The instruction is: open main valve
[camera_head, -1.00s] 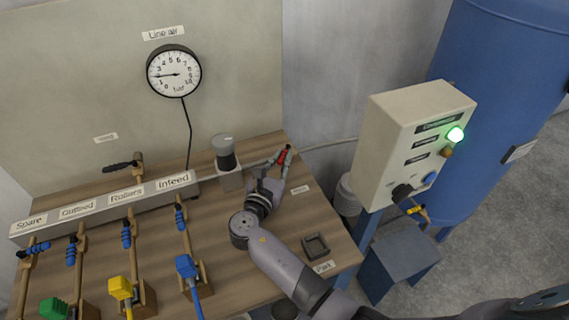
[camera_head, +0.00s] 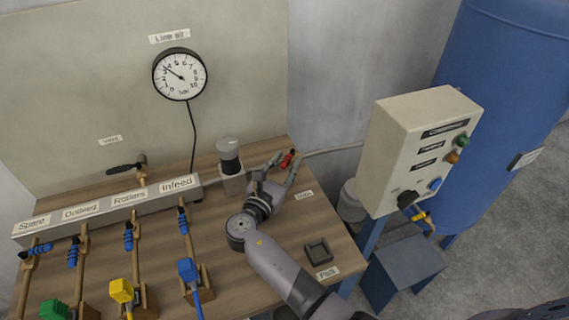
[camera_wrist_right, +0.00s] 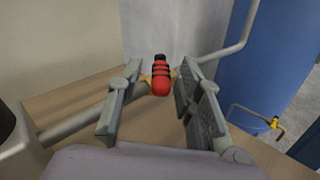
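The main valve's red handle (camera_head: 287,159) with black bands is on the pipe at the back right of the bench, beside the grey regulator (camera_head: 230,168). It also shows in the right wrist view (camera_wrist_right: 161,80), pointing toward the camera. My right gripper (camera_head: 282,164) is open, with one finger on either side of the handle. In the wrist view gaps show between the handle and both fingers (camera_wrist_right: 155,105), so it is not gripped. The brass valve body is mostly hidden behind the handle. My left gripper is out of view.
The line air gauge (camera_head: 180,74) reads a little above 3. A manifold (camera_head: 110,206) with several blue-handled valves lies to the left. A control box (camera_head: 420,150) and blue tank (camera_head: 510,100) stand at the right. A square holder (camera_head: 318,250) sits near the bench's right edge.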

